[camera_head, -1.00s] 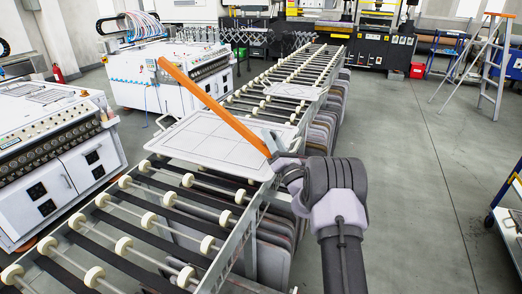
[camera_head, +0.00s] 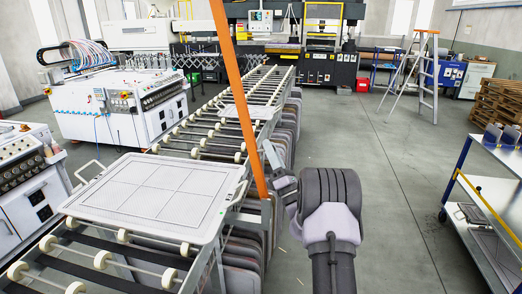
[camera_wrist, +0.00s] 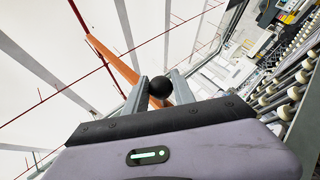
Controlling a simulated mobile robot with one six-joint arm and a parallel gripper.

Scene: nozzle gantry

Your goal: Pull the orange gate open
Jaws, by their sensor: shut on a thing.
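The orange gate (camera_head: 240,90) is a long, straight bar. In the head view it rises steeply from beside the roller conveyor and runs out of the top edge. My gripper (camera_head: 271,165) is at its lower end, on the right side of the conveyor. In the wrist view the gate (camera_wrist: 115,63) runs from upper left down behind my fingers. A round black knob (camera_wrist: 160,87) sits between the two fingers of my gripper (camera_wrist: 161,91), which is shut on it. The joint between knob and bar is hidden.
A pale panel tray (camera_head: 155,195) lies on the rollers left of the gate. White machines (camera_head: 120,105) stand further left. A shelf cart (camera_head: 490,190) is at the right, a stepladder (camera_head: 425,75) behind. The floor (camera_head: 385,190) between is open.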

